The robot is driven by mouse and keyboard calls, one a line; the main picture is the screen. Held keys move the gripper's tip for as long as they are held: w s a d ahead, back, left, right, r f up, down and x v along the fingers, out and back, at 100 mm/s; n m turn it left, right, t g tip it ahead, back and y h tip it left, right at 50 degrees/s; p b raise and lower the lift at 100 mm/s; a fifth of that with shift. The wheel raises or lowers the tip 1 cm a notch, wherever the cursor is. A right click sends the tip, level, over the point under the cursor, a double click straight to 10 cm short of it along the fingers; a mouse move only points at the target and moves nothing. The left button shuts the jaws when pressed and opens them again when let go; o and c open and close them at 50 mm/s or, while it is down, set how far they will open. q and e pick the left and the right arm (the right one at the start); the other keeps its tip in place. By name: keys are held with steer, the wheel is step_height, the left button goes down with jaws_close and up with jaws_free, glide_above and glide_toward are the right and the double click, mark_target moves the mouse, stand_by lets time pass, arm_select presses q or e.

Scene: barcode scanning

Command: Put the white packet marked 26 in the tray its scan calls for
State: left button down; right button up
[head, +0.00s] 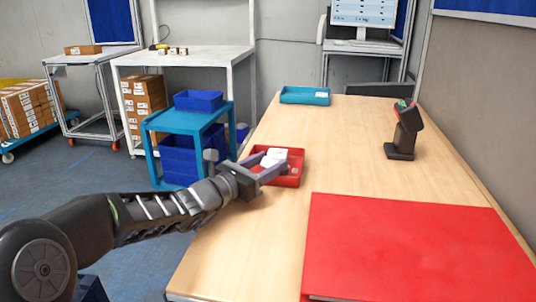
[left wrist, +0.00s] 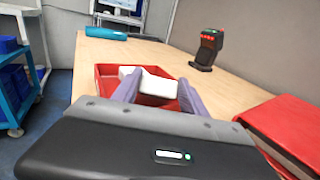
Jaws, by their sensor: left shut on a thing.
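My left gripper (head: 270,165) reaches in from the left and is shut on a white packet (head: 276,154). In the left wrist view the packet (left wrist: 155,85) lies across between the two fingers. No number can be read on it. The packet is at the red tray (head: 292,181), over or inside its opening; I cannot tell whether it touches the tray floor. The red tray's rim (left wrist: 107,70) also shows in the left wrist view. A teal tray (head: 305,96) stands at the table's far end. My right gripper is out of view.
A black scanner (head: 404,138) stands upright on the right of the wooden table (head: 345,135). A large flat red block (head: 415,245) fills the front right. A blue cart (head: 180,122) with blue bins is left of the table. The table's middle is clear.

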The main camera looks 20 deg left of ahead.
arm_select(q)
steer(key=shift+f, duration=0.1)
steer(key=shift+f, duration=0.15)
steer(key=c, duration=0.6)
jaws_free()
steer(key=v, duration=0.8)
steer(key=r+p, duration=0.1)
steer(key=r, duration=0.3)
steer(key=r+p, duration=0.1)
steer(key=r, duration=0.3)
steer(key=shift+w+p, duration=0.25)
steer(key=shift+p, duration=0.1)
steer(key=shift+o, duration=0.4)
steer(key=shift+r, duration=0.1)
